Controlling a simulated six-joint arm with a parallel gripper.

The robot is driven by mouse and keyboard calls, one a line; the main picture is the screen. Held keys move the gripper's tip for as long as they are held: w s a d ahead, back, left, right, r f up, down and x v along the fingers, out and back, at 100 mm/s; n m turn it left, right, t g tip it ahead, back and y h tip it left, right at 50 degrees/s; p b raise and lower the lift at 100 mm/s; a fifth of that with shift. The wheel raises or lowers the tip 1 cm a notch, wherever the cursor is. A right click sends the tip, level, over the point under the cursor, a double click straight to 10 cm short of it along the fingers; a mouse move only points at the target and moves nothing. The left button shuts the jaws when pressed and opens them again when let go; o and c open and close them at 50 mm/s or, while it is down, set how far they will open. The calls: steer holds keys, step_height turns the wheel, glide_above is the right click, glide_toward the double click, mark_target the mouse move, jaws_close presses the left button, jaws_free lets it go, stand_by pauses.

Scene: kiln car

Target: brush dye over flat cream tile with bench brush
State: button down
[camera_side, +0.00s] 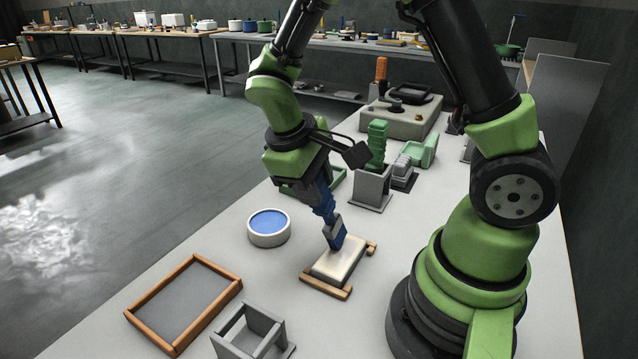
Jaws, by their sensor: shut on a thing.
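The flat cream tile (338,262) lies on a wooden holder (326,288) with two rails, in the middle of the bench. My gripper (322,200) is above the tile, pointing down and shut on the bench brush (333,232). The brush is blue and grey and tilts slightly, with its lower end at the tile's upper left part. It looks to touch the tile, but the exact contact is hard to tell. A white round dish (269,239) of blue dye (268,222) stands left of the tile. The tile's visible surface looks cream, with no clear blue on it.
A wooden-framed tray (152,311) and a grey open stand (281,350) are at the front left. Behind my gripper are a grey holder (371,188), a green stepped piece (377,140) and a beige box (400,124). The bench (400,225) is clear right of the tile, up to my base.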

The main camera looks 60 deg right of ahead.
steer(key=shift+w, duration=0.3)
steer(key=shift+s+a, duration=0.25)
steer(key=shift+s, duration=0.45)
steer(key=shift+s+a, duration=0.25)
steer(key=shift+s, duration=0.4)
